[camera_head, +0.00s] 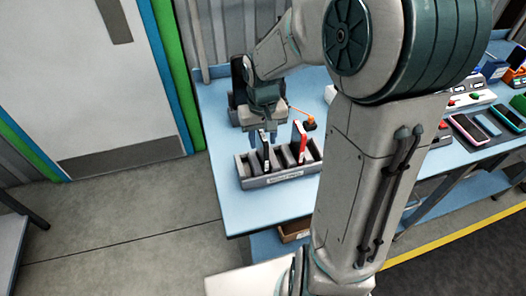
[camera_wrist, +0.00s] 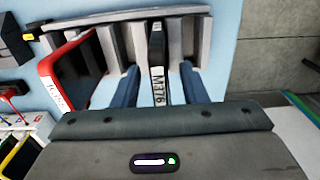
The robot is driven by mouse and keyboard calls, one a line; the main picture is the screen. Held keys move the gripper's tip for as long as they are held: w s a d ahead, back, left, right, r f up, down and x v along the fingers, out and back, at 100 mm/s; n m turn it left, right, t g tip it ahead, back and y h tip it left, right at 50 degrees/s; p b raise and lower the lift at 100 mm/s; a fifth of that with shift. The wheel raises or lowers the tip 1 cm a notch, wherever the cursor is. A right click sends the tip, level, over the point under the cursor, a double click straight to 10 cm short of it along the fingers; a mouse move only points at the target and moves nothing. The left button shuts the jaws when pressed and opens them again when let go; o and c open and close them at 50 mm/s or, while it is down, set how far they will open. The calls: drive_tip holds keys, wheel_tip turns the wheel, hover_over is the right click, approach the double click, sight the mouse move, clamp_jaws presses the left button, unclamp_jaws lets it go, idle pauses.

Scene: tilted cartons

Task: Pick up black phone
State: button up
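The black phone (camera_head: 264,158) stands on edge in a slot of a grey rack (camera_head: 285,179) on the light blue table. In the wrist view, the phone (camera_wrist: 157,52) shows a white label reading M376. My gripper (camera_head: 263,139) is above the left part of the rack, pointing down. In the wrist view, my gripper (camera_wrist: 160,68) has one blue finger on each side of the phone, with a visible gap on both sides. It is open. The phone's lower part is hidden in the rack.
A red and white phone (camera_head: 299,141) stands tilted in the same rack, to the right. Behind the rack lie a dark holder (camera_head: 237,85) and an orange-tipped item (camera_head: 308,124). More phones (camera_head: 470,130) lie at the right of the table.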

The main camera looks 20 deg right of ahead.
drive_tip(key=shift+c, duration=0.3)
clamp_jaws()
wheel_tip(320, 180, up, 10)
drive_tip(key=shift+r+b, duration=0.1)
drive_tip(key=shift+b, duration=0.4)
drive_tip(key=shift+r+p, duration=0.7)
drive_tip(key=shift+r, duration=0.05)
idle(0.4)
drive_tip(key=shift+r+p, duration=1.9)
drive_tip(key=shift+r, duration=0.45)
